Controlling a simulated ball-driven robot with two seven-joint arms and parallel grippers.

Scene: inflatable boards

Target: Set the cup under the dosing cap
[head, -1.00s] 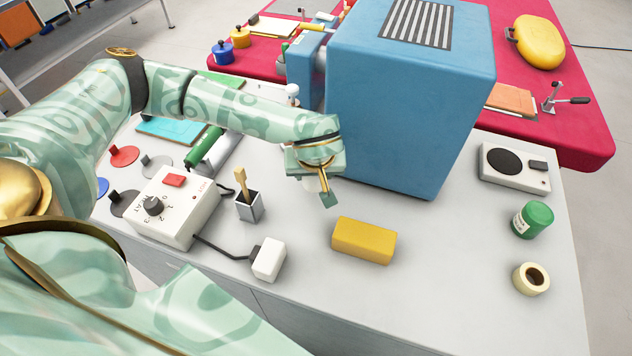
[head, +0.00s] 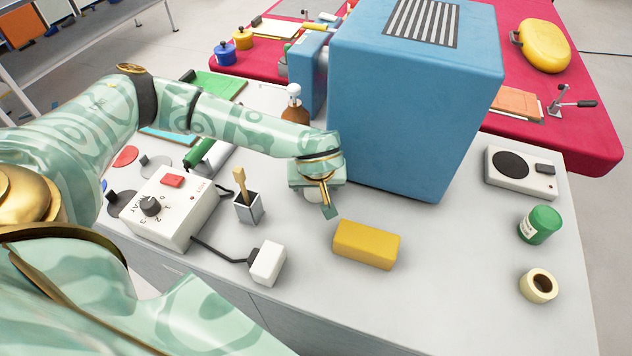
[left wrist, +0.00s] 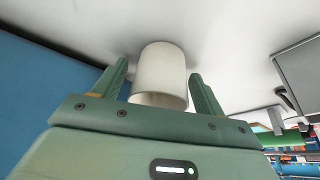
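A white cup (left wrist: 160,78) stands between the two fingers of my left gripper (left wrist: 160,88) in the left wrist view. The fingers are open, with a gap showing on both sides of the cup. In the head view my left gripper (head: 325,198) is low over the table beside the blue box, and only a small white part of the cup (head: 312,194) shows under it. A brown bottle with a white top (head: 294,106) stands behind my left forearm, its lower part hidden; I cannot tell whether its top is the dosing cap. My right gripper is not in view.
The big blue box (head: 410,110) stands close on the right of my left gripper. A yellow block (head: 366,245), a grey holder (head: 249,208), a white plug block (head: 268,263) and a control box (head: 170,210) are nearby.

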